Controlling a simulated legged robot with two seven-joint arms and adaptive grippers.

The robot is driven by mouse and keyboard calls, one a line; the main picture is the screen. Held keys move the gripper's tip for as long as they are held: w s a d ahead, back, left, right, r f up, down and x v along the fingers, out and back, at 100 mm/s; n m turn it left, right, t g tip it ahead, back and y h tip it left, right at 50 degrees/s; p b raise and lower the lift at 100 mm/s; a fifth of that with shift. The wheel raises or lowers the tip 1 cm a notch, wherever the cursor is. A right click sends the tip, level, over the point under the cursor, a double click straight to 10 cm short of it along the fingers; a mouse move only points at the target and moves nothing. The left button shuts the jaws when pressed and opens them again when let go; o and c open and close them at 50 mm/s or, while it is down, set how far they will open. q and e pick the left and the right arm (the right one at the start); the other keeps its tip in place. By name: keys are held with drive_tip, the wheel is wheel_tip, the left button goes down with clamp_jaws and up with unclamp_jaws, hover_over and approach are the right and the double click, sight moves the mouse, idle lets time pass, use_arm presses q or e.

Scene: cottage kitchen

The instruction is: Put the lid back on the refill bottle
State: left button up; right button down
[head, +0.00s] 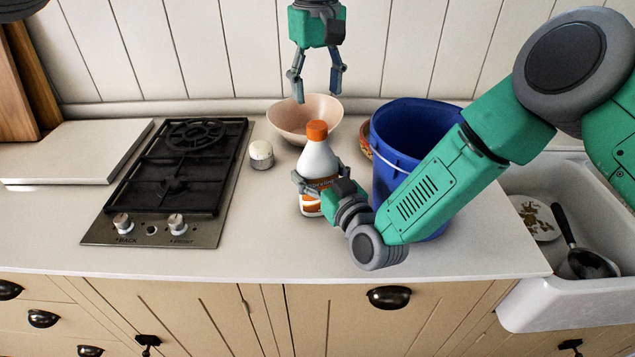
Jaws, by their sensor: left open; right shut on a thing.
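The white refill bottle (318,160) with an orange label stands upright on the counter. Its orange lid (317,131) sits on top of the neck; I cannot tell whether it is fastened. My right gripper (319,180) is shut around the bottle's body and hides part of its label and lower side. My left gripper (317,88) is open and empty, pointing down above the lid, with a gap between its fingertips and the lid.
A pink bowl (290,117) stands behind the bottle. A blue bucket (395,150) stands to its right, partly behind my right arm. A small white jar (261,154) and a gas hob (165,190) are to the left. The sink (560,290) is far right. The front counter is clear.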

sight(317, 124)
use_arm(q)
drive_tip(key=n, duration=0.4)
drive_tip(key=shift+n, duration=0.3)
drive_tip(key=n, duration=0.8)
drive_tip(key=shift+a, duration=0.1)
drive_tip(key=n, duration=0.4)
drive_tip(key=shift+f, duration=3.95)
